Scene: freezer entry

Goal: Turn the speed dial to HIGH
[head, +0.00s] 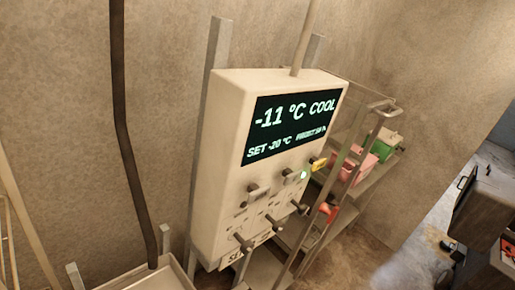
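A pale control box (226,150) is mounted on metal uprights against the wall, tilted in the head view. Its dark display (292,122) reads "-11 °C COOL" and "SET -20 °C", with a smaller line too blurred to read surely. My gripper is not in view.
A dark pipe (122,130) runs down the wall at left, above a pale tray (150,281).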

